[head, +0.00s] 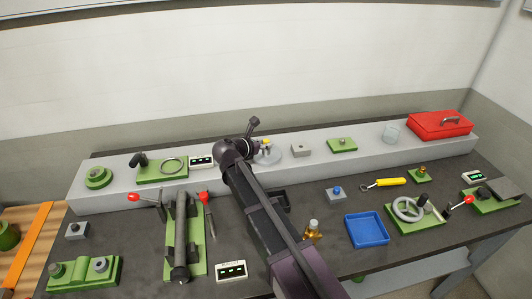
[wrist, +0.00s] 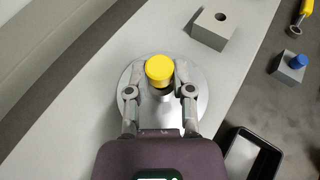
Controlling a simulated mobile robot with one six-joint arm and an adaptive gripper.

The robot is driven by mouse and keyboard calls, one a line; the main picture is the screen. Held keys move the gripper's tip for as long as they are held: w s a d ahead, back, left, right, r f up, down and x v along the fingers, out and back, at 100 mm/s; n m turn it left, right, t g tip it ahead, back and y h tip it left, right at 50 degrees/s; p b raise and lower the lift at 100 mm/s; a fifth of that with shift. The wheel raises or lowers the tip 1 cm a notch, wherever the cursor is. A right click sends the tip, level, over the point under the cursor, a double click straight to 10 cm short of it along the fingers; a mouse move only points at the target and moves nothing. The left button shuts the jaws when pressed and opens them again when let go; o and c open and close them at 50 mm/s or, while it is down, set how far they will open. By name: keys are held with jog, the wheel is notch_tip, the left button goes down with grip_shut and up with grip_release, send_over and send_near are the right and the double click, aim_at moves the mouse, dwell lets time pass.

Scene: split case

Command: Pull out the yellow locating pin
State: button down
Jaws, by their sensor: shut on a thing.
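The yellow locating pin (wrist: 159,69) shows its round yellow head in the wrist view, above a round grey metal base (wrist: 194,110). My gripper (wrist: 160,82) is shut on the pin, with one finger on each side just below the head. Whether the pin's shank is still inside the base cannot be told. In the head view the yellow head (head: 266,142) is small, over the pale round base (head: 269,156) on the raised grey ledge, with my arm partly in front.
A grey block with a hole (wrist: 214,27) lies right of the base. A black tray (wrist: 250,155) and a block with a blue knob (wrist: 290,65) are farther right. A blue tray (head: 366,230) and a red toolbox (head: 440,124) stand on the bench. The ledge left of the base is clear in the wrist view.

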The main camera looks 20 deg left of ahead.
aim_at(264, 142)
jog(key=shift+r+p, duration=2.25)
jog(key=shift+r, duration=0.15)
